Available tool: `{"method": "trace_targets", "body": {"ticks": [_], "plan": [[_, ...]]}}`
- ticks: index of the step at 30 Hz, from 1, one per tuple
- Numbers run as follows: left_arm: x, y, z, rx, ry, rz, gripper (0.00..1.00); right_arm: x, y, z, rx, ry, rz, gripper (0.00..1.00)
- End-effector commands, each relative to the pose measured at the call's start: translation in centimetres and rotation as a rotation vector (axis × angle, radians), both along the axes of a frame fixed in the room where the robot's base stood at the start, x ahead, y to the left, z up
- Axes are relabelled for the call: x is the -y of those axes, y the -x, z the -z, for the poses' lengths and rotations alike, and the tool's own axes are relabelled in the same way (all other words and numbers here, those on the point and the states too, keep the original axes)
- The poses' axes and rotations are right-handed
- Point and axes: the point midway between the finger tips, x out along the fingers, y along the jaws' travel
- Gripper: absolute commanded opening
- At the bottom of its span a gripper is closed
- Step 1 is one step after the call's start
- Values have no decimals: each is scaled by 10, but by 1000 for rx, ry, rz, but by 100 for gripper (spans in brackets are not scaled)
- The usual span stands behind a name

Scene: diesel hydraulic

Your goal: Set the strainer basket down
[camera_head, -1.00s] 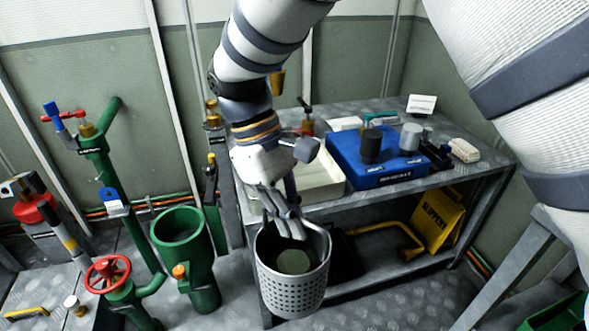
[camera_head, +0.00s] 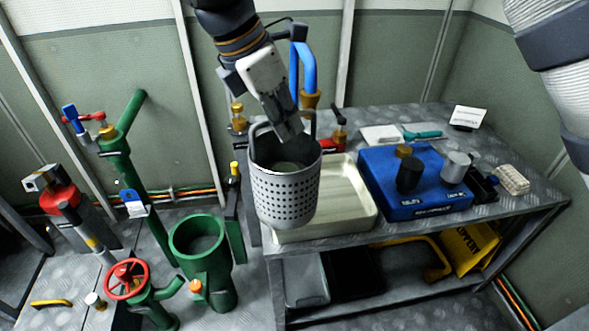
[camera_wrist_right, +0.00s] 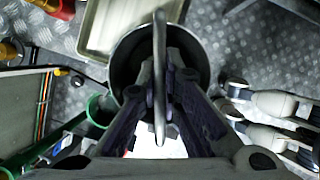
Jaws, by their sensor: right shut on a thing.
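The strainer basket (camera_head: 285,190), a grey perforated cylinder with a bail handle, hangs nearly upright in the air. In the head view it overlaps the left end of the cream tray (camera_head: 350,205) on the workbench. My right gripper (camera_head: 290,132) is shut on its handle from above. In the right wrist view the handle (camera_wrist_right: 159,75) runs between the fingers (camera_wrist_right: 165,110), with the basket rim (camera_wrist_right: 125,48) around them. The tray (camera_wrist_right: 98,35) shows beside the basket there. A dark round thing shows inside the basket. My left gripper is not in view.
A blue case (camera_head: 405,208) with dark and grey cylinders stands right of the tray. An open green pipe housing (camera_head: 205,265) and a red handwheel (camera_head: 127,278) stand left of the workbench (camera_head: 500,215). A blue-handled valve (camera_head: 305,75) rises behind the basket.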

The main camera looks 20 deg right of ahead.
Motion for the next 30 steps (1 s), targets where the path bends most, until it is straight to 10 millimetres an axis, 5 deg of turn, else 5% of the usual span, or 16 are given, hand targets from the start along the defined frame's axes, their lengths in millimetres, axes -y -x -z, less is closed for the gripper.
{"method": "trace_targets", "body": {"ticks": [4,11,23,30], "plan": [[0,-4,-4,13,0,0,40,0,-2,-10,3,0,-56,0],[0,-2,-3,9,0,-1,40,20,-8,0,-3,-1,-64,0],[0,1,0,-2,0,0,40,90,-26,34,-4,-2,-61,0],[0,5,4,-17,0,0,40,119,-33,74,-5,-1,-63,0]]}}
